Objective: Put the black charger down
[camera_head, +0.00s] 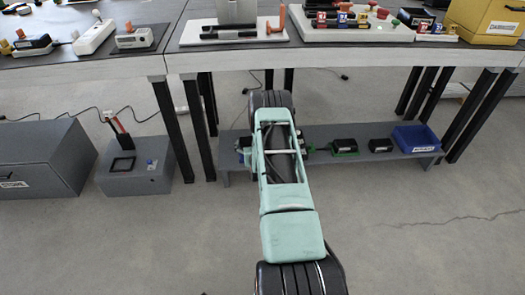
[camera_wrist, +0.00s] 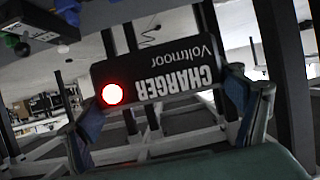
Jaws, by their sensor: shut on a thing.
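The black charger (camera_wrist: 155,75) fills the middle of the wrist view. It has large white lettering, upside down in the picture, and a glowing red light at its left end. My gripper (camera_wrist: 165,105) is shut on it, with one finger at each end. In the head view my arm reaches toward the low grey shelf (camera_head: 325,160) under the workbench. My gripper and the held charger cannot be made out there behind the arm. Whether the charger touches any surface cannot be told.
On the shelf are a black box with green at its base (camera_head: 344,147), another black box (camera_head: 380,146) and a blue bin (camera_head: 415,138). The workbench (camera_head: 330,58) overhangs the shelf, with dark legs around it. A grey block (camera_head: 140,180) stands left. The front floor is clear.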

